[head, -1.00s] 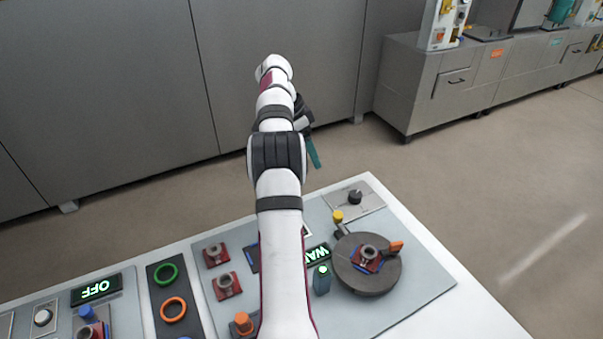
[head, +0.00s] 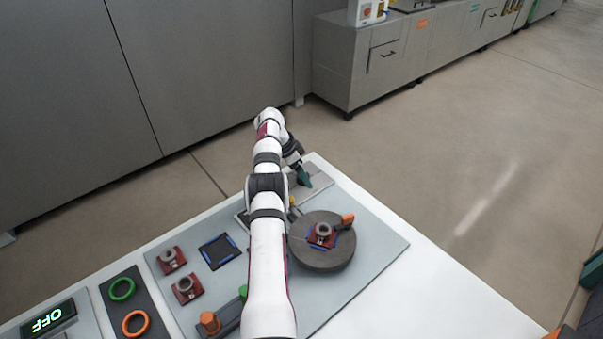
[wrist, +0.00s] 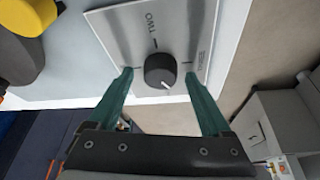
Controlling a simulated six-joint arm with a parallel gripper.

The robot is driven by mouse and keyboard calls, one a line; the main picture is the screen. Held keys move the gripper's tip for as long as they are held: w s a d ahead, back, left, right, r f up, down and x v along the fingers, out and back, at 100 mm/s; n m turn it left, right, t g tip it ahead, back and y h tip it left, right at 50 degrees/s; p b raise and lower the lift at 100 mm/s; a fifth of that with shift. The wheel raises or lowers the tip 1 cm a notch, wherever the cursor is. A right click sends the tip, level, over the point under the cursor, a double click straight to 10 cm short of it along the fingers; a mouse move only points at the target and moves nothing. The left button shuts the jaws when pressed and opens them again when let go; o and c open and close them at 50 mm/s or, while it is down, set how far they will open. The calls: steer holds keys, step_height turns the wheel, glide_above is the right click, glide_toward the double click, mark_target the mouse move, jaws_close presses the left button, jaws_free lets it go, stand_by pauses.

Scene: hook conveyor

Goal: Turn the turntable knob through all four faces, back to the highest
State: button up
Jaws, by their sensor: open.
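The dark round turntable knob (wrist: 160,70) stands on a light metal plate (wrist: 105,22) in the wrist view. Its white pointer mark points toward the lower right of that view. A label "TWO" is on the plate above the knob; another small label at the right is unreadable. My gripper (wrist: 158,77) is open, one green finger on each side of the knob with gaps visible. In the head view my gripper (head: 303,177) is at the plate (head: 318,186) and hides the knob. The grey turntable (head: 322,262) carries a red-and-blue fixture (head: 321,236) with a grey ring-like part.
An orange piece (head: 347,219) sticks up at the turntable's edge. A yellow piece (wrist: 22,10) lies left of the plate in the wrist view. Red fixtures (head: 185,289) and an orange-topped part (head: 210,322) stand left of my arm. The white table's right side is bare.

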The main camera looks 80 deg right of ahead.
jaws_close()
stand_by(0.4)
steer(key=shift+n, duration=0.3)
steer(key=n, duration=0.2)
steer(key=n+t+h, duration=0.1)
steer(key=n, duration=0.2)
steer(key=shift+s+a+n+t+h, duration=0.15)
steer(key=shift+n+t+h, duration=0.15)
steer(key=n+t, duration=0.1)
steer(key=n, duration=0.1)
steer(key=n+t, duration=0.1)
steer(key=n, duration=0.2)
steer(key=shift+s+h, duration=0.1)
steer(key=shift+h, duration=0.2)
steer(key=shift+n, duration=0.4)
